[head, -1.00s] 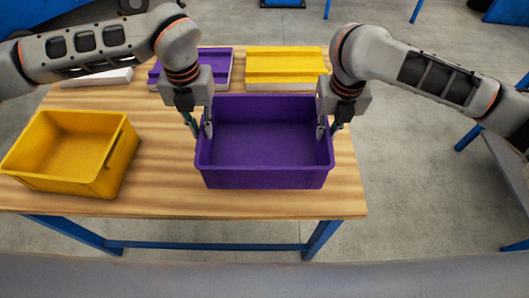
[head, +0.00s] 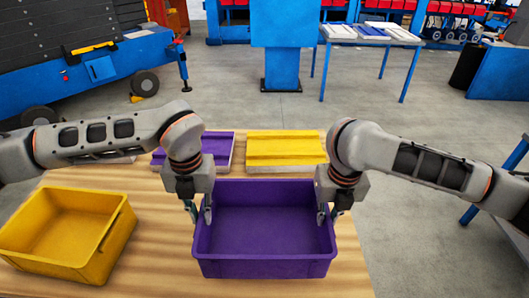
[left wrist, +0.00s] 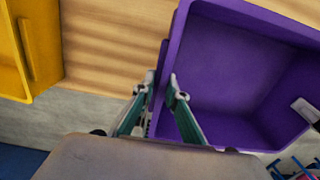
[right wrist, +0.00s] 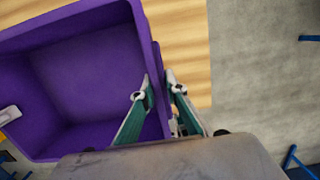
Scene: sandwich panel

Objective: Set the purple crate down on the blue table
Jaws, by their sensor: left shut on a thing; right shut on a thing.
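The purple crate (head: 264,268) is open-topped and empty, upright over the wooden table in front of me. I cannot tell whether its base touches the wood. My left gripper (head: 200,214) is shut on its left wall; the left wrist view shows the fingers (left wrist: 163,88) on either side of that wall. My right gripper (head: 329,215) is shut on its right wall, with its fingers (right wrist: 156,88) around it in the right wrist view. A far table (head: 346,42) with blue legs stands at the back, bearing white and blue panels.
The wooden table (head: 160,262) also holds a yellow crate (head: 50,262) at left, with purple (head: 218,146) and yellow (head: 285,147) panels behind the purple crate. A blue stand (head: 281,50) is further back. Grey floor (head: 400,130) is open at right.

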